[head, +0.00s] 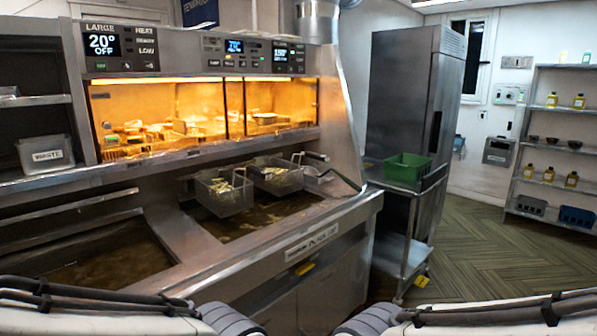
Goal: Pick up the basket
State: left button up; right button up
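Two wire fry baskets hang over the right oil vat of the fryer. The left wire basket (224,195) and the right wire basket (278,180) both hold some yellowish pieces that look like fries. My two arms enter along the bottom edge, well short of all the baskets. Their grippers do not show in the head view.
The steel cart (405,249) stands beside the fryer, before a tall steel cabinet (408,90). A left oil vat (112,262) is open. A lit warming bay (160,112) is behind. Floor at right (480,250) is clear.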

aim_at(287, 177)
jog(key=z, duration=0.3)
jog(key=k, duration=0.4)
jog(key=z, duration=1.15)
jog(key=i, duration=2.15)
jog(key=u, duration=0.55)
jog(key=i, duration=0.95)
jog(key=u, duration=1.55)
jog(key=i, duration=0.9)
jog(key=z, duration=1.2)
jog(key=k, duration=0.25)
jog(key=z, duration=0.1)
